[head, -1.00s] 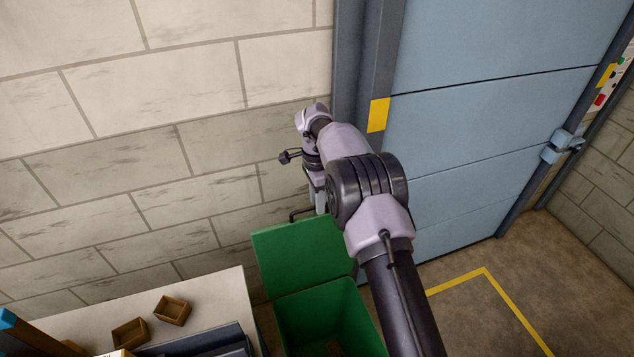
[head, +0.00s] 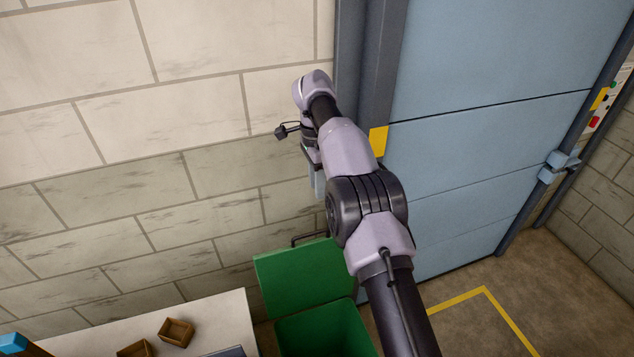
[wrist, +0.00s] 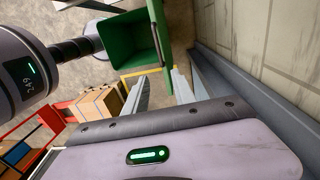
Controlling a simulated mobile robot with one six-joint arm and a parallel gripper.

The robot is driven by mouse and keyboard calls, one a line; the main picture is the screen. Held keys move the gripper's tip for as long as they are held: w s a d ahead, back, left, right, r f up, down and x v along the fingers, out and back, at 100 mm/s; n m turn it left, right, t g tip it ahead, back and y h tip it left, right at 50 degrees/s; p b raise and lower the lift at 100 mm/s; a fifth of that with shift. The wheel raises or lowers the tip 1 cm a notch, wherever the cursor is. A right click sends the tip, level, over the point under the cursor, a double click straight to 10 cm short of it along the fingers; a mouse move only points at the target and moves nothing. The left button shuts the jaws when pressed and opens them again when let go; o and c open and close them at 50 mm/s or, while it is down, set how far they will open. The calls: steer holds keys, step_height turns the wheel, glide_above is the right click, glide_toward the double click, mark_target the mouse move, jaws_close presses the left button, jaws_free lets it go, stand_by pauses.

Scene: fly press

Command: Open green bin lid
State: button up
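The green bin (head: 322,330) stands low against the wall, and its dark inside shows. Its green lid (head: 300,276) is raised, standing up at the wall side, with a dark bar handle (head: 308,237) along its top edge. In the wrist view the open bin (wrist: 128,45) is at the top, with the lid (wrist: 160,28) seen nearly edge-on. My gripper (head: 319,186) is above the lid, apart from it and partly hidden by my arm. In the wrist view my gripper (wrist: 161,92) has its fingers spread with nothing between them.
A pale table (head: 225,320) with small brown boxes (head: 176,331) is left of the bin. A blue door (head: 480,130) with a grey frame (head: 368,70) is close on the right. Wooden crates (wrist: 95,112) and a red rack (wrist: 30,135) show in the wrist view.

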steer(key=d+b, duration=0.1)
steer(key=w+f+b, duration=0.1)
steer(key=b, duration=0.1)
steer(key=d+f+n+t+b, duration=0.1)
steer(key=shift+w+d+f+h, duration=0.2)
steer(key=shift+w+d+h, duration=0.1)
steer(key=shift+d+h, duration=0.1)
jaws_close()
steer(key=d+f+n+t+b, duration=0.6)
steer(key=d+n+t+b, duration=0.2)
steer(key=b, duration=1.1)
steer(key=s+a+f+n+t+y+b, duration=0.3)
steer(key=s+n+t+b, duration=0.15)
steer(key=s+b, duration=0.4)
steer(key=s+a+f+n+t+y+b, duration=0.35)
steer(key=s+n+b, duration=0.2)
steer(key=s, duration=0.55)
steer(key=shift+m+g+h, duration=0.25)
steer(key=shift+m+g, duration=0.25)
steer(key=p+x, duration=0.3)
steer(key=x, duration=0.1)
steer(key=p+x, duration=0.4)
steer(key=x, duration=0.1)
steer(key=p+x, duration=0.3)
steer(key=x, duration=0.1)
steer(key=shift+w+d+f, duration=0.1)
steer(key=shift+w+d, duration=0.2)
steer(key=shift+d, duration=0.05)
